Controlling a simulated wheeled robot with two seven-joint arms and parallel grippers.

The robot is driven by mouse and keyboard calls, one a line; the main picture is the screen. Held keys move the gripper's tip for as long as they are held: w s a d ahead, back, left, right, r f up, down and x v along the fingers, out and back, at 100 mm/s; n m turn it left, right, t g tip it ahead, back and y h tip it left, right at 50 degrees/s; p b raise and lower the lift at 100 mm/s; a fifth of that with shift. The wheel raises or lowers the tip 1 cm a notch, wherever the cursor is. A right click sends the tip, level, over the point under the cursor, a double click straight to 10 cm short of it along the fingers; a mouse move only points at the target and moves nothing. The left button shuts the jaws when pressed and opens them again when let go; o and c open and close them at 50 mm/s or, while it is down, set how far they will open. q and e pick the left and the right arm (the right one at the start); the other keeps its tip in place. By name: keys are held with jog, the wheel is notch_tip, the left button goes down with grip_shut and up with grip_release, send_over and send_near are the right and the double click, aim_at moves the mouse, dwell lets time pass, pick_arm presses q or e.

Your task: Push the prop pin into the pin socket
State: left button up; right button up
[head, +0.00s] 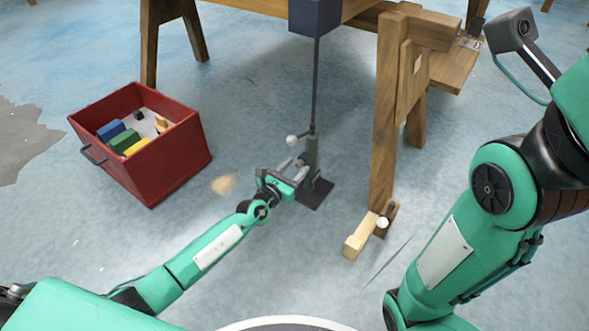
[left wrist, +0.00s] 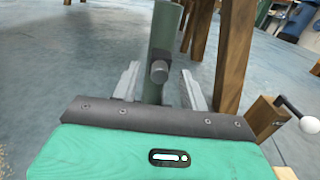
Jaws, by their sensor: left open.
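In the left wrist view the post (left wrist: 165,28) stands upright ahead of my left gripper. A dark grey prop pin (left wrist: 159,72) sticks out of the post towards me. My left gripper (left wrist: 160,85) is open, its two fingers to either side of the pin and apart from it. It also shows close to the post in the head view (head: 297,169). The socket opening is hidden, and I cannot tell how deep the pin sits. My right gripper is not in view.
A red crate (head: 165,170) with coloured blocks stands at the left. A wooden trestle leg (head: 384,150) stands right of the post. A wooden foot block (head: 356,240) with another white knob (head: 382,222) is at its base.

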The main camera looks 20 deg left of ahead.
pick_arm(q)
jog(key=p+v, duration=0.1)
jog(key=v, duration=0.3)
jog(key=shift+s+a+r+p, duration=0.15)
jog(key=shift+s+p, duration=0.05)
jog(key=shift+p, duration=0.15)
jog(key=p, duration=0.3)
send_near(297, 166)
jog(key=v, duration=0.5)
jog(key=shift+s, duration=0.1)
